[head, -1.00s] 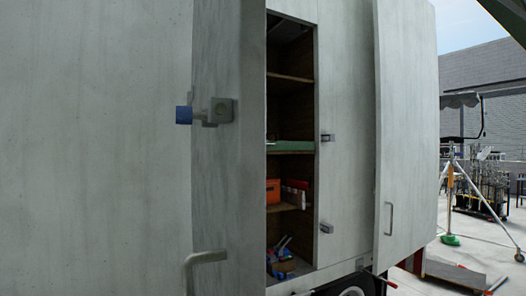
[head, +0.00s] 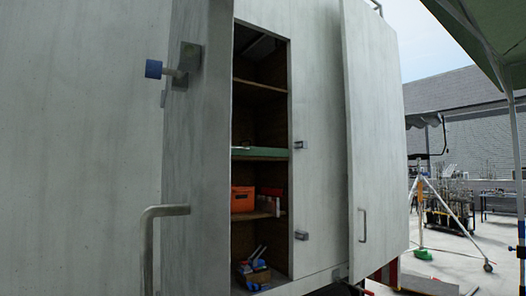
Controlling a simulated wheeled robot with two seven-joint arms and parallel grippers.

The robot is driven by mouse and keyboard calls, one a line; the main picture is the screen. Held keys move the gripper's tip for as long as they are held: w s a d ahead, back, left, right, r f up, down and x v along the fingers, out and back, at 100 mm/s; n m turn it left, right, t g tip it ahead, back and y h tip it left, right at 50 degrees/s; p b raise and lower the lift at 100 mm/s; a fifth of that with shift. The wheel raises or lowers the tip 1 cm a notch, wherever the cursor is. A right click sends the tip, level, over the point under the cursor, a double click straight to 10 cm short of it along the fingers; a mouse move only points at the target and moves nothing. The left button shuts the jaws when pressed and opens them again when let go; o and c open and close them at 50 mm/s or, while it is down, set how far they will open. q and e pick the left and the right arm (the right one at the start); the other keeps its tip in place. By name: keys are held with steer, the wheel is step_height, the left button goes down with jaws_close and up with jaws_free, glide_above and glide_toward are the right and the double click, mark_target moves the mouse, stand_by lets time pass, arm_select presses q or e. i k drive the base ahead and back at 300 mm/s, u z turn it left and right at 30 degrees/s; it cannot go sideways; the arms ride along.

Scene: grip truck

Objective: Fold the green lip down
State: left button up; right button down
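A green strip (head: 259,152), which looks like the green lip, runs along the front edge of a middle shelf inside the open cabinet of the truck. It lies about level with the shelf; its hinge is too small to make out. Neither of my grippers shows in the head view.
The near door (head: 197,150) stands open on the left, with a blue-tipped latch (head: 154,69) and a metal handle (head: 150,240). Another door (head: 370,140) stands open at right. An orange box (head: 242,199) sits on a lower shelf. Paved ground (head: 450,268) lies at right.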

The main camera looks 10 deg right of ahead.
mark_target(236, 150)
steer(key=z, duration=2.25)
steer(key=i, duration=1.6)
steer(key=u, duration=2.45)
steer(key=i, duration=2.15)
steer(key=z, duration=0.7)
